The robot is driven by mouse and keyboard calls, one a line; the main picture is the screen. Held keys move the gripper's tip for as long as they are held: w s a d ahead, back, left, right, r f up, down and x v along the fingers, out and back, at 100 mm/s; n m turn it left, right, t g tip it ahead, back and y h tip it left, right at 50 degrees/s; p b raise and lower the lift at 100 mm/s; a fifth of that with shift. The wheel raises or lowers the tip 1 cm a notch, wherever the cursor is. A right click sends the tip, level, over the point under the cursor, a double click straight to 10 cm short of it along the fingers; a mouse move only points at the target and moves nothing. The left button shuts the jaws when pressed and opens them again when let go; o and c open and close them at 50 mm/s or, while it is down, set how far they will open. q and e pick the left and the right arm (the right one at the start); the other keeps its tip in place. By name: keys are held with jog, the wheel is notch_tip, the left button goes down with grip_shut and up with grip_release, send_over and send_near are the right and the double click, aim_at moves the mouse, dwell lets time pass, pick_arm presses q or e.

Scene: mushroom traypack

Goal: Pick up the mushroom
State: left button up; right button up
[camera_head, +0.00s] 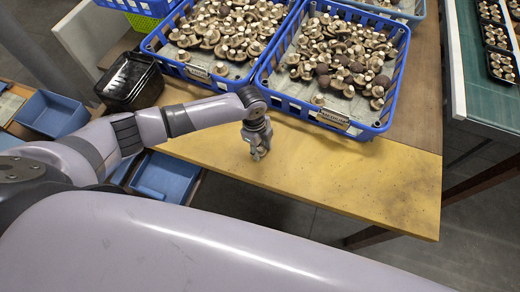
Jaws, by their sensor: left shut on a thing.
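Many pale and brown mushrooms fill two blue crates at the back. One heap of mushrooms (345,55) lies in the right crate (325,116), with a few darker caps among them. The other heap of mushrooms (225,32) lies in the left crate (205,77). My left gripper (258,153) points down above the yellow table top, just in front of the crates and outside them. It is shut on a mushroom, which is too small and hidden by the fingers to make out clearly. My right gripper is not in view.
The yellow table (350,170) is bare in front of the crates. A black tray (130,80) stands at its left. Blue bins (52,112) stand lower left. A green conveyor (485,75) with filled black trays (502,65) runs at right.

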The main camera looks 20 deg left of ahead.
pick_arm(q)
jog(key=shift+c, duration=0.8)
jog(key=shift+r, duration=0.1)
